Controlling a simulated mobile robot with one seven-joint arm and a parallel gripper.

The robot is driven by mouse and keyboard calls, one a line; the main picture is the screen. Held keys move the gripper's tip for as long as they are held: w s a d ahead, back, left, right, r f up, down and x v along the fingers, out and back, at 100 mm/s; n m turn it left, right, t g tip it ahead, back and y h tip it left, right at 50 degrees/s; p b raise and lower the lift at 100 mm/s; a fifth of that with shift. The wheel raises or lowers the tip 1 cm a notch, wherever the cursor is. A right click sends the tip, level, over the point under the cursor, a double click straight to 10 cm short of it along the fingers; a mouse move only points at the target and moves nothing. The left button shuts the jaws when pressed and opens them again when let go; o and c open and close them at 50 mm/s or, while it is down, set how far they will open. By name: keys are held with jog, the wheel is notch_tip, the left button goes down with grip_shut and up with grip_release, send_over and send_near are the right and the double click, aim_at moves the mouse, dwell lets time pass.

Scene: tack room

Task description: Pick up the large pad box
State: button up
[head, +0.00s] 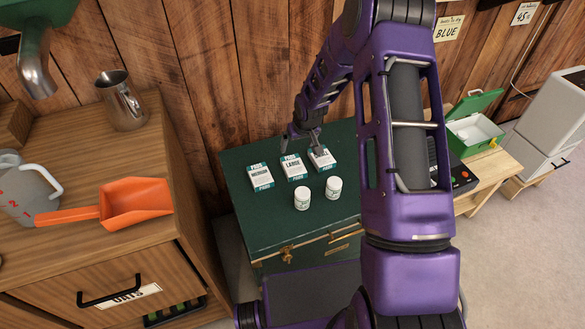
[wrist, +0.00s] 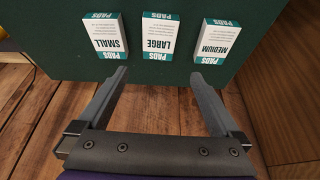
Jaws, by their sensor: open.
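The large pad box (head: 294,167) is white and teal with the word LARGE. It lies on the dark green chest top between the medium pad box (head: 261,176) and the small pad box (head: 322,158). In the wrist view the large box (wrist: 158,36) is in the middle, beyond my fingertips. The small box (wrist: 107,33) is on its left and the medium box (wrist: 222,40) on its right. My gripper (head: 302,142) is open and empty at the back edge of the chest, behind the large box; its spread fingers also show in the wrist view (wrist: 158,78).
Two white jars (head: 302,197) (head: 333,188) stand on the green chest (head: 272,222) in front of the boxes. A wooden cabinet (head: 120,245) with an orange scoop (head: 135,203) is at left. A plank wall (head: 190,60) rises behind. An open green box (head: 474,130) is at right.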

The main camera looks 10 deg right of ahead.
jog(key=b, duration=0.1)
send_over(293, 163)
jog(key=s, duration=0.2)
notch_tip(293, 163, down, 9)
jog(key=shift+f, duration=0.1)
jog(key=shift+b+x, duration=0.5)
jog(key=shift+x, duration=1.95)
jog(key=shift+s+d+f+b, duration=0.15)
jog(key=shift+f+b, duration=0.2)
jog(key=shift+b, duration=0.1)
jog(key=shift+c, duration=0.3)
jog(key=c, duration=1.1)
